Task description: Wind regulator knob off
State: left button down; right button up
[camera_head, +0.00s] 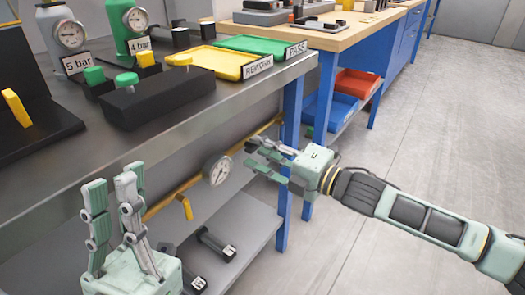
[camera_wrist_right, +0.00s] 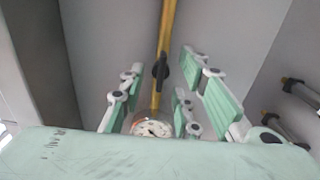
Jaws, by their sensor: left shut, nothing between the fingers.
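A yellow pipe (camera_head: 160,207) runs under the bench and carries a round white gauge (camera_head: 218,170) and a yellow lever (camera_head: 186,207). In the right wrist view the gauge (camera_wrist_right: 152,128) sits low between the fingers, and a dark fitting (camera_wrist_right: 161,68) is on the pipe above it. I cannot tell which part is the regulator knob. My right gripper (camera_head: 260,157) is open and empty, its fingers apart on either side of the pipe in the wrist view. My left gripper (camera_head: 112,185) is shut and empty, pointing up in front of the bench.
The bench top holds gauged cylinders (camera_head: 68,35), a black block with coloured knobs (camera_head: 150,102), a yellow tray (camera_head: 203,62) and a green tray (camera_head: 262,45). A lower shelf (camera_head: 245,228) holds dark dumbbell-shaped parts (camera_head: 215,243). Blue bench legs (camera_head: 292,135) stand beside my right gripper. Floor at right is clear.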

jog(key=v, duration=1.2)
jog(key=shift+d, duration=0.1)
